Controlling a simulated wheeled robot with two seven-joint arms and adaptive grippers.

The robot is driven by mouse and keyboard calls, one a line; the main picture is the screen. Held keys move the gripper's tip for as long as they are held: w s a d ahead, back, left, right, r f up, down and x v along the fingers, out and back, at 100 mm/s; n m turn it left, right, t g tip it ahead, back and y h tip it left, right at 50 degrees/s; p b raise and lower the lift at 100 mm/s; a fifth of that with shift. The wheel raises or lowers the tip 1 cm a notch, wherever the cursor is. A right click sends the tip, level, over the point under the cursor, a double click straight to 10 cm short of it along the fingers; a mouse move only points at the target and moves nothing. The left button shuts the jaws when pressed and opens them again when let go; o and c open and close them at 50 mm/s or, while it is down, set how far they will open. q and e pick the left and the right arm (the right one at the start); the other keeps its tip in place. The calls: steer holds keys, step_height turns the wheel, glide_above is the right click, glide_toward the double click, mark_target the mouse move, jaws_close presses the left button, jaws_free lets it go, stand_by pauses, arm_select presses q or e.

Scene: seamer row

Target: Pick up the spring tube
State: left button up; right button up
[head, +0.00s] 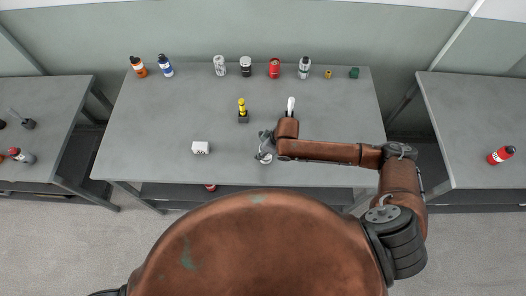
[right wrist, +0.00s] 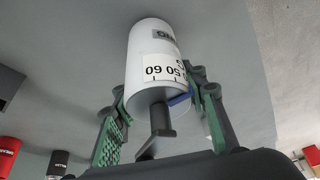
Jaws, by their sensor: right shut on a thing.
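A white tube with black scale numbers, which I take for the spring tube (right wrist: 152,50), is between the fingers of my right gripper (right wrist: 160,110) in the right wrist view. A dark stem sticks out of its near end. Green pads show on the fingers, which are shut on it. In the head view my right gripper (head: 265,145) is over the table's front part, left of the copper wrist. The tube is hard to make out there. My left gripper is not in view.
Several cans and bottles, among them a red can (head: 274,69), line the back of the grey table (head: 165,115). A yellow piece (head: 242,104) stands in a dark holder (head: 243,117). A white upright piece (head: 291,103) shows behind my wrist.

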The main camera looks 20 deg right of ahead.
steer(key=shift+r, duration=0.45)
steer(key=s+r, duration=0.1)
steer(key=r, duration=0.1)
steer(key=s+d+r, duration=0.1)
steer(key=r, duration=0.1)
steer(key=s+r+b, duration=0.1)
steer(key=s+r, duration=0.1)
steer(key=r, duration=0.1)
steer(key=shift+d+r, duration=0.1)
steer(key=shift+d, duration=0.2)
steer(key=s+d+r+p, duration=0.3)
steer(key=s+r, duration=0.1)
steer(key=s, duration=0.5)
steer(key=shift+d+r, duration=0.15)
steer(key=shift+r, duration=0.15)
